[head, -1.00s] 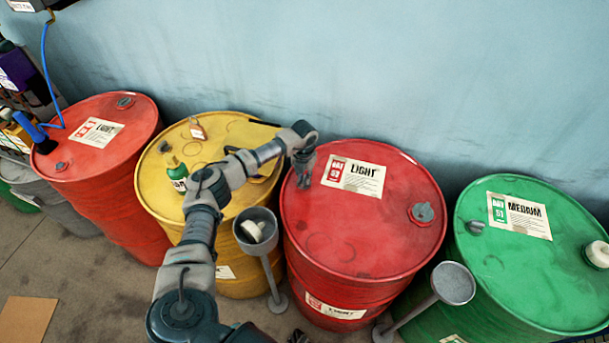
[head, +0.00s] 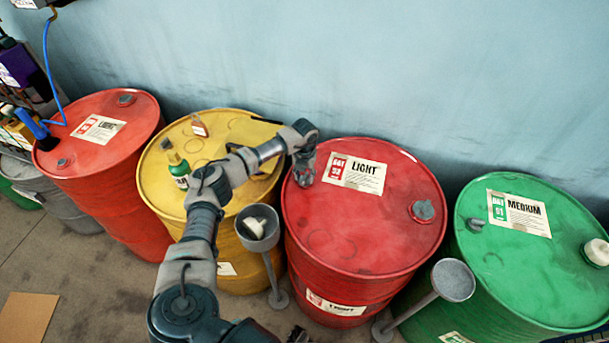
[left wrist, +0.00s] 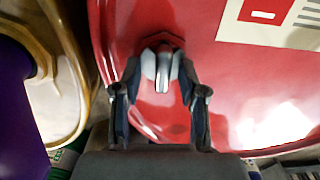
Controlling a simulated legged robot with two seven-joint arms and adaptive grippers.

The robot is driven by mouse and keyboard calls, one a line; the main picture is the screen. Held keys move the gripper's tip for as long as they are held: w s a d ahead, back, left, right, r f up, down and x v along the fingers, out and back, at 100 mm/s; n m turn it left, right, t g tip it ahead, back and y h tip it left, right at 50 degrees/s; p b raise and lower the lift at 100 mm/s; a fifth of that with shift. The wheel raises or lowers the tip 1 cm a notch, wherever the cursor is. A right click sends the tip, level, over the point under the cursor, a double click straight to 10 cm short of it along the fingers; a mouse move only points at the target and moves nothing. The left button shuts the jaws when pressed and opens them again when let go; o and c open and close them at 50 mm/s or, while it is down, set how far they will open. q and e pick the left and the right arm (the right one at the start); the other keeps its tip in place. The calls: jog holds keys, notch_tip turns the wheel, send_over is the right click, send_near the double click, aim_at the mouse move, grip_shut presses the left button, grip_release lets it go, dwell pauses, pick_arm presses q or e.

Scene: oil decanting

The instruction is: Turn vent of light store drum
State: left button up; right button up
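The light store drum (head: 345,235) is the red drum right of centre, with a white LIGHT label on its lid. Its small grey vent (left wrist: 162,68) shows near the lid's edge in the left wrist view; in the head view my gripper covers it. My left gripper (head: 304,172) points down at the lid's left edge. In the left wrist view the fingers of this gripper (left wrist: 161,75) stand apart on either side of the vent, very close to it. I cannot tell whether they touch it. My right gripper is not clearly seen; a small dark part shows at the bottom edge of the head view.
A yellow drum (head: 225,128) with a green bottle (head: 179,172) stands to the left, under my left arm. Another red drum (head: 70,150) is farther left. A green MEDIUM drum (head: 520,270) stands to the right. Grey funnel stands (head: 454,280) (head: 258,241) are in front.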

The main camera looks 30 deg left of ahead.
aim_at(304, 176)
pick_arm(q)
jog(key=shift+w, duration=0.1)
jog(key=shift+r, duration=0.2)
notch_tip(304, 176, up, 12)
jog(key=shift+f, duration=0.25)
jog(key=shift+f, duration=0.1)
dwell(0.3)
